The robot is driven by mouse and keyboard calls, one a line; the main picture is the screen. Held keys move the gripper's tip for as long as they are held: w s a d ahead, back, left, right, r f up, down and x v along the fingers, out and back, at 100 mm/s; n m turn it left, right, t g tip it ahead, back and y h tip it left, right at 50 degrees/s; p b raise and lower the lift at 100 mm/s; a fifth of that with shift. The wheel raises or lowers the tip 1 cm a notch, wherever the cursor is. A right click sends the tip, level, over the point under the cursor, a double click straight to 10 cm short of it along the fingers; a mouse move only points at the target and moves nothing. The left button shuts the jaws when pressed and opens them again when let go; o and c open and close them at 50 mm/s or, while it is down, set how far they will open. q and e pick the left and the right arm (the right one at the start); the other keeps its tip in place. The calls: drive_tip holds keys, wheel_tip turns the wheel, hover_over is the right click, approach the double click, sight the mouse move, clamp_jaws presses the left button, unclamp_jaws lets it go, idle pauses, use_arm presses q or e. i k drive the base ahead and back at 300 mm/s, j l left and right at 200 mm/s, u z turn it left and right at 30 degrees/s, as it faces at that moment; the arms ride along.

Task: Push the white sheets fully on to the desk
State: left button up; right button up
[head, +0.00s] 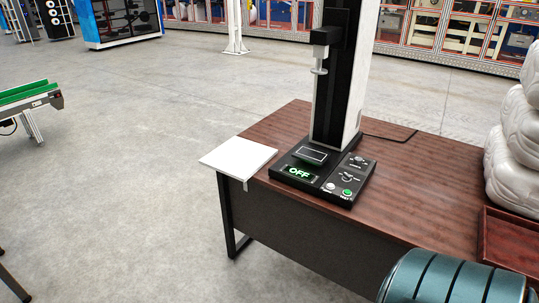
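The white sheets (238,157) lie as a thin flat stack at the left corner of the brown wooden desk (390,228). Part of the stack sticks out past the desk's left edge, over the floor. The right part rests on the desk top, close to the black base of a machine. Neither of my grippers shows in the head view.
A tall machine (325,165) with a display reading OFF and several buttons stands beside the sheets. White wrapped bundles (515,150) and a reddish-brown tray (508,240) are at the right. A teal ribbed object (455,280) is at the bottom right. A green conveyor (28,92) stands far left.

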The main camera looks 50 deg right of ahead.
sight(239, 158)
drive_tip(key=z, duration=1.25)
